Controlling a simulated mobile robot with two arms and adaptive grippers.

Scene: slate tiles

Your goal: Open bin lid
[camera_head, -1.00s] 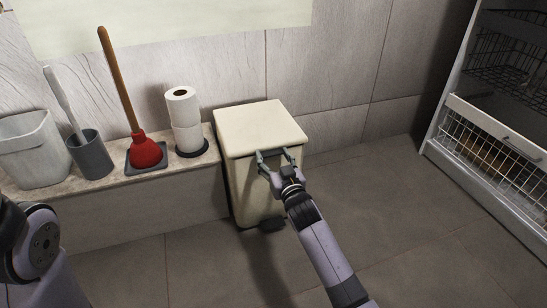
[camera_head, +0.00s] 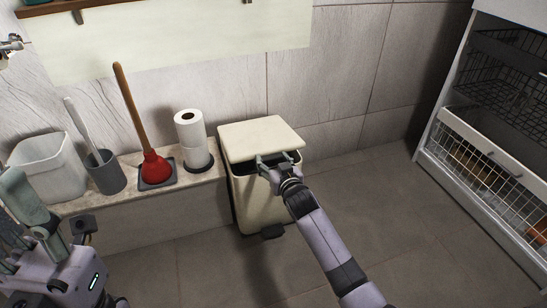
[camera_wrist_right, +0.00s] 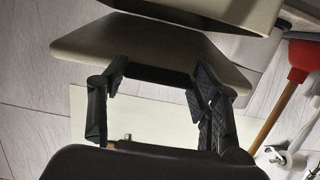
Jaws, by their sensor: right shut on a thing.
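The cream bin (camera_head: 258,205) stands on the floor against the wall, beside the right end of the low ledge. Its lid (camera_head: 260,135) is raised a little at the front, with a dark gap between lid and body. My right gripper (camera_head: 277,160) is shut on the lid at its front edge. In the right wrist view the lid (camera_wrist_right: 150,48) shows beyond the fingers, apart from the bin body (camera_wrist_right: 215,12). My left gripper (camera_head: 20,205) is at the lower left, partly cut off, away from the bin; its jaws are unclear.
A white rack with wire baskets (camera_head: 490,150) stands at right. The floor between is clear.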

